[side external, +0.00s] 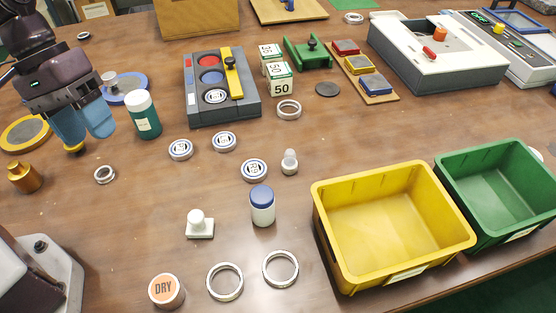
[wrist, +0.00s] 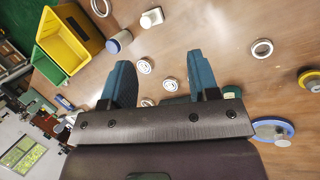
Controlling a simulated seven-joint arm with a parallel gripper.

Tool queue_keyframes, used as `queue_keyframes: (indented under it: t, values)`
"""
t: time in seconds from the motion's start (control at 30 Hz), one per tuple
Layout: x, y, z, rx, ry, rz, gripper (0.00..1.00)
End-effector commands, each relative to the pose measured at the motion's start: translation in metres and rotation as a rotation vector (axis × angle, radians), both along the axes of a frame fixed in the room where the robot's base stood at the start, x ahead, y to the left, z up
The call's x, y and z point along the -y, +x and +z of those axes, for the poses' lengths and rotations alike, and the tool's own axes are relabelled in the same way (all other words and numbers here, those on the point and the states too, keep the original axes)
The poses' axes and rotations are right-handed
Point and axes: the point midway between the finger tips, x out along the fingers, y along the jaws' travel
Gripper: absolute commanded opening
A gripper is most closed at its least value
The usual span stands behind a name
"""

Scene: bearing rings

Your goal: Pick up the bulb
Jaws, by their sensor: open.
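The bulb (side external: 290,161), a small piece with a whitish rounded top and a paler base, stands upright on the wooden table near the middle of the side view. It is just right of a white-and-blue disc (side external: 254,170) and behind a white jar with a blue lid (side external: 263,206). I cannot make out the bulb in the wrist view. My gripper (side external: 87,142) is open, with blue fingers, at the far left of the side view, well away from the bulb.
A green jar (side external: 144,115) stands just right of my gripper. A yellow bin (side external: 394,273) and a green bin (side external: 496,229) stand at right. A slotted grey tray (side external: 222,115) lies behind. Metal rings (side external: 225,281) and a white stamp-like piece (side external: 199,225) lie in front.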

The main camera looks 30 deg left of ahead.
Motion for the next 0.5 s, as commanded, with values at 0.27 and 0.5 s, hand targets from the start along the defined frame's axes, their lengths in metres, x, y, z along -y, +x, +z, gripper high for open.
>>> queue_keyframes:
  t: [0.27,0.5]
  values:
    - [0.066,0.045,-0.066,-0.338,-0.386,0.417,0.55]
    - [0.102,0.105,-0.128,-0.593,-0.691,0.961,0.55]
